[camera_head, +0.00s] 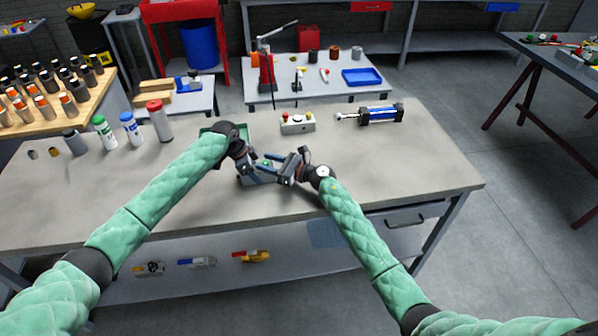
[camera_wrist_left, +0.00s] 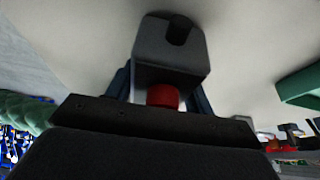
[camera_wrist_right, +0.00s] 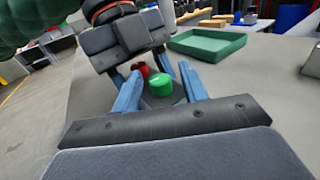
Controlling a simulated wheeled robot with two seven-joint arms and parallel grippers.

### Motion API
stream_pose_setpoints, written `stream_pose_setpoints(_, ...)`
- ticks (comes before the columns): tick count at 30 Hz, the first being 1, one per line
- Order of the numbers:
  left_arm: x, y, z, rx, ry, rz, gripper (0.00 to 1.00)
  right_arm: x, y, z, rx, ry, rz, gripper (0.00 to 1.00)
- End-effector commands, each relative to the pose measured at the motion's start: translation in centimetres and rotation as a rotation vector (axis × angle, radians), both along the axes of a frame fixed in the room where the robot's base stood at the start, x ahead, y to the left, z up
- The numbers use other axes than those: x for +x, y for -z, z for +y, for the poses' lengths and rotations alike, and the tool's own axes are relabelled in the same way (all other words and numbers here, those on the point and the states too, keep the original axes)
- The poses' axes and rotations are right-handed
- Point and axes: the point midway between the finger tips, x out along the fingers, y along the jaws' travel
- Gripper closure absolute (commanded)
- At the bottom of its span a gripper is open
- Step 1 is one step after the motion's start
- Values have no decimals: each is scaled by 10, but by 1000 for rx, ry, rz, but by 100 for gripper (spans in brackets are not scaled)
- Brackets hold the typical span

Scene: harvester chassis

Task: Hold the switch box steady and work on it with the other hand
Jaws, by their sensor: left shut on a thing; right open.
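The switch box is a small grey box (camera_head: 260,179) above the front middle of the bench. My left gripper (camera_head: 247,170) is shut on it. In the left wrist view the box (camera_wrist_left: 168,50) shows a black knob and a red button (camera_wrist_left: 163,96) between the blue fingers. My right gripper (camera_head: 268,164) is open beside the box, across from my left one. In the right wrist view its blue fingers stand either side of the green button (camera_wrist_right: 166,85), with the red button (camera_wrist_right: 144,71) behind. Whether they touch the box I cannot tell.
A green tray (camera_wrist_right: 207,45) lies behind the grippers. A second button box (camera_head: 297,123) and a blue-black cylinder (camera_head: 383,115) lie toward the back of the bench. Several bottles (camera_head: 131,129) stand at the back left. The right part of the bench is clear.

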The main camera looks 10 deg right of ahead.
Motion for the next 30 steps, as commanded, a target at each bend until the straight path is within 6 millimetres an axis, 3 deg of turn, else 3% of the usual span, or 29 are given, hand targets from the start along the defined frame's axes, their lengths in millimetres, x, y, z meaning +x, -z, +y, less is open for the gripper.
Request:
stream_pose_setpoints(18,0,-1,0,0,0,-1,88,-47,0,-76,-2,-2,0,57)
stream_pose_setpoints(30,0,-1,0,-1,0,-1,88,-58,0,-92,-1,-3,-1,57)
